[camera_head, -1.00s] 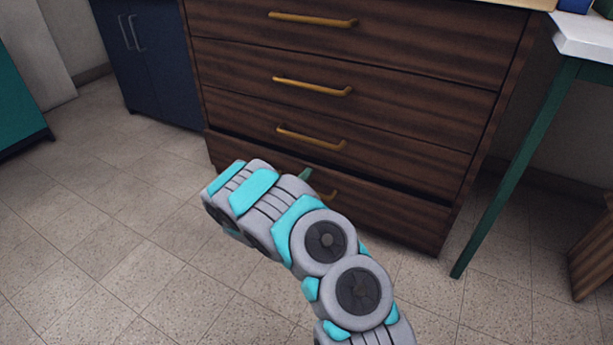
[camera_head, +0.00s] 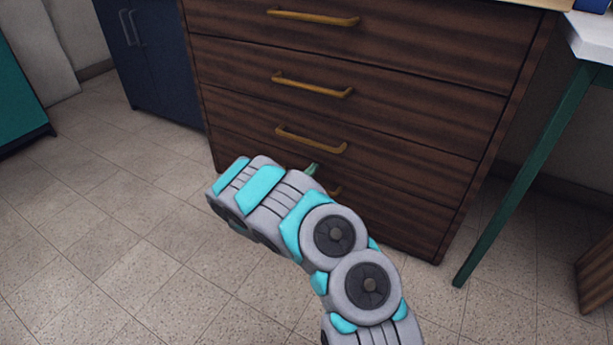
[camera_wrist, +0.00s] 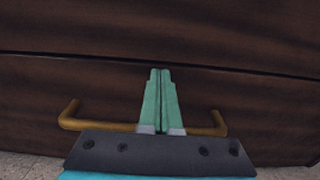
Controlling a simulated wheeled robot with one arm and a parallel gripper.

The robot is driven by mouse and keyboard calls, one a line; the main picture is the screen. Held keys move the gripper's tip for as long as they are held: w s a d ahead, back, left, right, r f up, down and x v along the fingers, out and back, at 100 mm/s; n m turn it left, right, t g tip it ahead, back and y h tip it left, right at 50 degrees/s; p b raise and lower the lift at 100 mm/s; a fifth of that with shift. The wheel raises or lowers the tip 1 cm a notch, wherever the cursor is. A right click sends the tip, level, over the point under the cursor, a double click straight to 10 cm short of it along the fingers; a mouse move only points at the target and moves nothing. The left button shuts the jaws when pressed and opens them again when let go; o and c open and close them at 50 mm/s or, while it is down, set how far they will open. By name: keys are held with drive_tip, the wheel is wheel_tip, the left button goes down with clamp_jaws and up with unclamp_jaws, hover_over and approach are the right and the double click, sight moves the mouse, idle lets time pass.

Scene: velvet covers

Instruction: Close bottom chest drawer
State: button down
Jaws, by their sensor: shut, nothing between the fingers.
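The dark wood chest (camera_head: 400,122) has several drawers with brass handles. Its bottom drawer (camera_head: 410,218) sits flush with the drawers above in the head view, with only a thin seam along its top. In the wrist view the bottom drawer front (camera_wrist: 255,108) and its brass handle (camera_wrist: 92,126) lie below that dark seam. My gripper (camera_wrist: 161,72) is shut and empty, its green fingers pointing at the drawer front above the middle of the handle. I cannot tell whether the fingertips touch the wood. In the head view my arm hides part of the bottom drawer and its handle.
A blue cabinet (camera_head: 155,62) stands left of the chest. A white-topped table with a green leg (camera_head: 520,180) stands close on the right, with a wooden object (camera_head: 598,270) near the right edge. The tiled floor (camera_head: 120,230) at left is clear.

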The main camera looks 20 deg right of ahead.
drive_tip(key=shift+w+r, duration=0.15)
drive_tip(key=p+v, duration=0.2)
drive_tip(key=v, duration=1.2)
drive_tip(key=s+d+r+m+g+h+p, duration=0.15)
drive_tip(key=s+d+r+m+g, duration=0.3)
drive_tip(key=r, duration=0.45)
drive_tip(key=s+d+r+m+g+h+p, duration=0.1)
drive_tip(key=s+d+r+m+g+h, duration=0.15)
drive_tip(key=s+d+r+m, duration=0.45)
drive_tip(key=s+d+r+m+g+y+p, duration=0.35)
drive_tip(key=s+r+m+g, duration=0.45)
drive_tip(key=s, duration=0.5)
drive_tip(key=s+a+r+m+y+p, duration=0.1)
drive_tip(key=s+a+r+m+y, duration=0.1)
drive_tip(key=s+a+y, duration=0.35)
drive_tip(key=s+a+r+m+y+p, duration=0.1)
drive_tip(key=s+a+r+m+y, duration=0.1)
drive_tip(key=s, duration=0.6)
drive_tip(key=s+a+r+m+t+y+p, duration=0.1)
drive_tip(key=s+a+y, duration=0.2)
drive_tip(key=a, duration=0.5)
drive_tip(key=s+a+r+m+t+y+p, duration=0.1)
drive_tip(key=s+a+y, duration=0.3)
drive_tip(key=a, duration=0.4)
drive_tip(key=shift+s+a+r+p, duration=0.15)
drive_tip(key=shift+s+r+p, duration=0.05)
drive_tip(key=shift+r+p, duration=0.25)
